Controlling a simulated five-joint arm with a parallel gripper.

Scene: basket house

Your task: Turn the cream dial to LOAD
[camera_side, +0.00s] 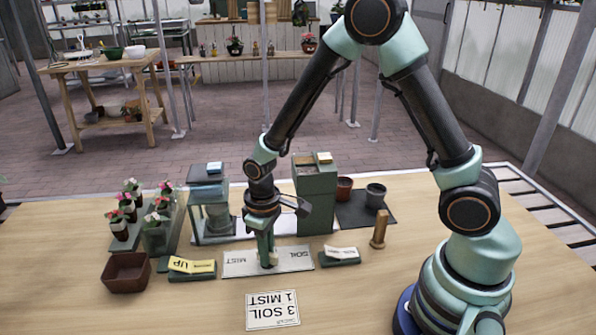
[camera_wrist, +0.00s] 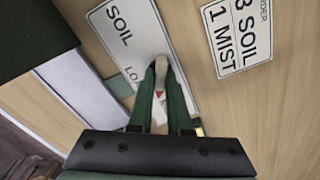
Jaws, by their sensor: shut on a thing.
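A white plate (camera_side: 238,263) lies on the table with the words MIST and SOIL, upside down in the side view. In the wrist view the plate (camera_wrist: 98,22) shows SOIL and the start of LOAD, cut off by a finger. My gripper (camera_side: 267,262) points down at the middle of the plate. Its green fingers (camera_wrist: 163,78) are shut on the cream dial (camera_wrist: 168,70), which shows between and just past them. A small red mark shows between the fingers; I cannot tell which word it points to. The fingers hide most of the dial.
A sign reading 3 SOIL 1 MIST (camera_side: 272,310) lies in front. Behind stand a green hopper box (camera_side: 315,200) and a glass-sided box (camera_side: 210,210).

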